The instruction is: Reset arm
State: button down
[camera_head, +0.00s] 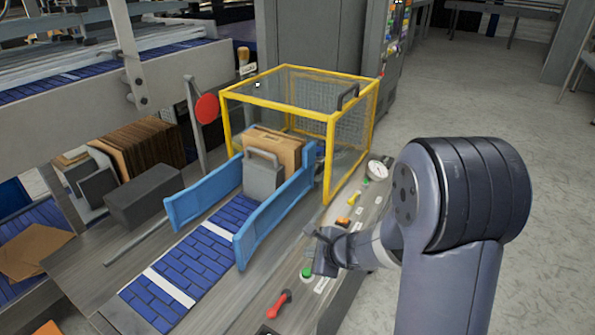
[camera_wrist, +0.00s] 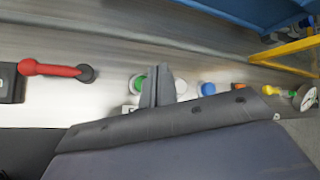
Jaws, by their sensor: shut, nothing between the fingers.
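My gripper (camera_head: 326,252) hangs over the control panel along the front edge of the machine, in front of the blue guide rails. In the wrist view its fingers (camera_wrist: 157,88) are together and hold nothing. They stand in front of the panel beside a green button (camera_wrist: 137,84), which shows partly past them. In the head view the green button (camera_head: 306,272) lies just below the gripper. I cannot tell whether the fingertips touch the panel.
A red lever (camera_head: 279,303) is on the panel, left of the green button. A gauge (camera_head: 377,171) and a yellow-framed guard cage (camera_head: 330,150) stand farther back. A brown carton (camera_head: 285,150) sits between blue rails (camera_head: 275,220). Open floor (camera_head: 480,90) lies to the right.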

jog(key=shift+f+b, duration=0.6)
jog(key=shift+f, duration=0.25)
jog(key=p, duration=0.2)
jog(key=shift+r+p, duration=0.25)
jog(key=shift+p, duration=0.05)
notch_tip(320, 180, up, 6)
jog(key=p, duration=0.4)
jog(key=shift+f, duration=0.25)
jog(key=shift+f, duration=0.15)
